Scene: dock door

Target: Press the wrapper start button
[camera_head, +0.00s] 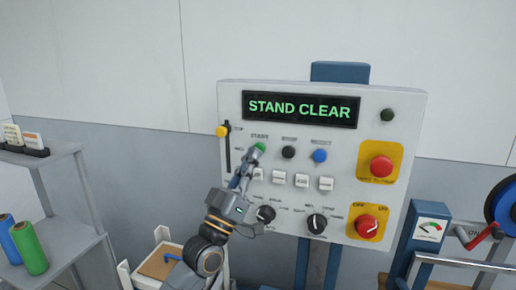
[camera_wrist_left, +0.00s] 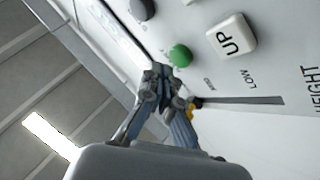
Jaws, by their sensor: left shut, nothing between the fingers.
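The green start button (camera_head: 259,147) sits under the word START at the upper left of the grey control panel (camera_head: 352,140). My left gripper (camera_head: 249,159) is shut and empty, its fingertips just below the green button in the head view. In the left wrist view the closed fingertips (camera_wrist_left: 160,72) are right beside the green button (camera_wrist_left: 180,55). I cannot tell whether they touch it. The panel display (camera_head: 301,108) reads STAND CLEAR in green. My right gripper is in neither view.
A black button (camera_head: 288,152) and a blue button (camera_head: 320,156) are right of the green one. White keys (camera_head: 302,180) and knobs (camera_head: 317,222) lie below. A red mushroom button (camera_head: 381,167) and red rotary switch (camera_head: 368,226) are at right. A yellow-knobbed slider (camera_head: 222,131) is at left.

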